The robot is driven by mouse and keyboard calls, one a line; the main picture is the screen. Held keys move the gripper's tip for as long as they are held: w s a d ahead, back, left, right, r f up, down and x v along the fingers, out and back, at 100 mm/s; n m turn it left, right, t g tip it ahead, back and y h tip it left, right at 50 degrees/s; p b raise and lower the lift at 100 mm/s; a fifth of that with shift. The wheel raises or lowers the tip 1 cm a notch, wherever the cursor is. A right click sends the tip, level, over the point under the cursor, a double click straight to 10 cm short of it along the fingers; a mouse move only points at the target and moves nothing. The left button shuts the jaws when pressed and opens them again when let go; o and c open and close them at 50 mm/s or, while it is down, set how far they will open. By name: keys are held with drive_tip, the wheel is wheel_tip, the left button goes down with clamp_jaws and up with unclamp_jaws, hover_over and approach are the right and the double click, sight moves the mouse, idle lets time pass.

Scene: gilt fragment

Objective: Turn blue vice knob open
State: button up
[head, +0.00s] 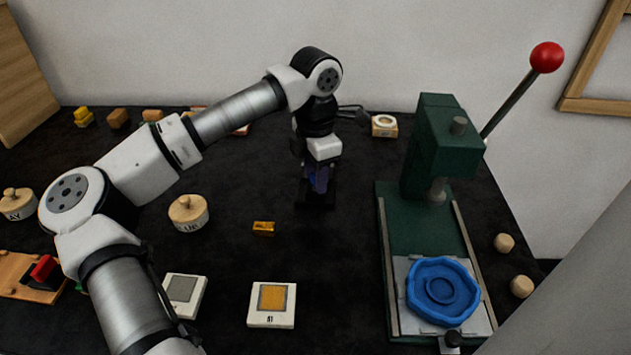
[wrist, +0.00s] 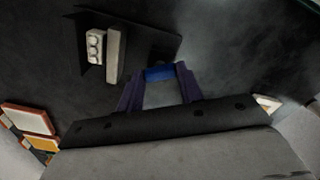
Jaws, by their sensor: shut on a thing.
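My gripper (head: 318,178) points down over the small dark vice (head: 316,199) in the middle of the table in the head view. In the wrist view my purple gripper fingers (wrist: 158,82) are closed on the blue knob (wrist: 157,73), which sits between their tips. The vice's dark base plate (wrist: 160,43) lies beyond the fingers there, with two pale upright jaws (wrist: 105,50) at its left. A gap shows between the jaws. In the head view the fingers and arm hide most of the vice and the knob.
A green press (head: 440,135) with a red-ended lever (head: 546,57) and a blue dish (head: 442,290) stands to the right. A small amber block (head: 264,228) and a wooden knobbed pot (head: 188,212) lie left of the vice. White tiles (head: 271,318) are nearer the front.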

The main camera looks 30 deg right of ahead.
drive_tip(key=n+b, duration=0.2)
drive_tip(key=n, duration=0.1)
drive_tip(key=shift+f+n, duration=0.15)
drive_tip(key=shift+n, duration=0.25)
drive_tip(key=n+b, duration=0.2)
drive_tip(key=n, duration=0.1)
drive_tip(key=shift+n, duration=0.3)
drive_tip(key=n+b, duration=0.1)
drive_tip(key=n, duration=0.2)
drive_tip(key=shift+n+b, duration=0.3)
drive_tip(key=shift+n, duration=0.1)
drive_tip(key=n+b, duration=0.1)
drive_tip(key=n, duration=0.2)
drive_tip(key=shift+n, duration=0.3)
drive_tip(key=n+b, duration=0.1)
drive_tip(key=n, duration=0.4)
drive_tip(key=shift+b, duration=0.4)
drive_tip(key=n, duration=0.5)
drive_tip(key=shift+r, duration=0.2)
drive_tip(key=shift+n, duration=0.5)
